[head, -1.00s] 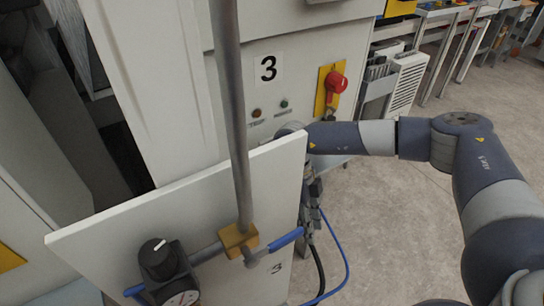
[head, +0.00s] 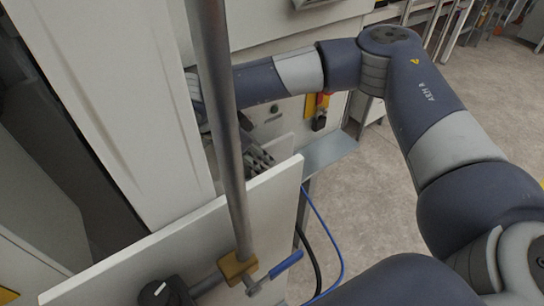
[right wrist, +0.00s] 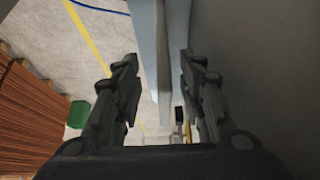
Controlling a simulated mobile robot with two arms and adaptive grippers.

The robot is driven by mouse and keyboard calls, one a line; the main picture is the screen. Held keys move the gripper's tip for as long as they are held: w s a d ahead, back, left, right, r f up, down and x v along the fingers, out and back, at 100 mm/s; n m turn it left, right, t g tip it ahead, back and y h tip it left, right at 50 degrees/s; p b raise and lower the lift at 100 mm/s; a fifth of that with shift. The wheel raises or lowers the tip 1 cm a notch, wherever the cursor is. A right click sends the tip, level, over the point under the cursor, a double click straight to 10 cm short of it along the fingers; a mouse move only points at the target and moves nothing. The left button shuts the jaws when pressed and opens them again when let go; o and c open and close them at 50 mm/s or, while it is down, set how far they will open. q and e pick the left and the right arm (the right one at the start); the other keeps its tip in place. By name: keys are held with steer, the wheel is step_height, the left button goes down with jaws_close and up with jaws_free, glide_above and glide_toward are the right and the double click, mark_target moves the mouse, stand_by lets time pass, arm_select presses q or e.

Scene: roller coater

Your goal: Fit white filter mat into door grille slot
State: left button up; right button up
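I cannot make out the white filter mat or the door grille slot in either view. My right arm reaches across the head view from the right, its wrist partly behind a grey vertical pipe (head: 217,120). My right gripper (head: 258,155) is near the cabinet front, partly hidden by the pipe and a white panel (head: 268,205). In the right wrist view my right gripper (right wrist: 158,70) is open, its fingers apart on either side of a pale blue-grey upright edge (right wrist: 165,50). Gaps show between that edge and the fingers. My left gripper is not in view.
A yellow pipe fitting with a blue-handled valve (head: 287,263) and a black knob (head: 165,292) are in front of the panel. A grey ledge (head: 328,152) juts out beside the cabinet. Blue and black hoses hang below it. Open floor (head: 375,190) lies to the right.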

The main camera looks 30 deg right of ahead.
mark_target(280, 149)
steer(key=d, duration=0.2)
steer(key=d+p, duration=0.1)
steer(key=shift+w+d, duration=0.15)
steer(key=shift+w, duration=0.15)
steer(key=shift+w+d+p, duration=0.15)
steer(key=shift+d+p, duration=0.65)
steer(key=shift+d, duration=0.35)
steer(key=shift+p+x, duration=0.6)
steer(key=shift+x, duration=0.5)
steer(key=shift+w+d+f, duration=0.1)
steer(key=shift+d+f, duration=0.05)
steer(key=shift+f, duration=0.3)
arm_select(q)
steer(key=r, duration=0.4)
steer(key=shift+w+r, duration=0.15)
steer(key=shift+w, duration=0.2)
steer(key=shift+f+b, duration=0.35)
arm_select(e)
steer(key=shift+f, duration=0.25)
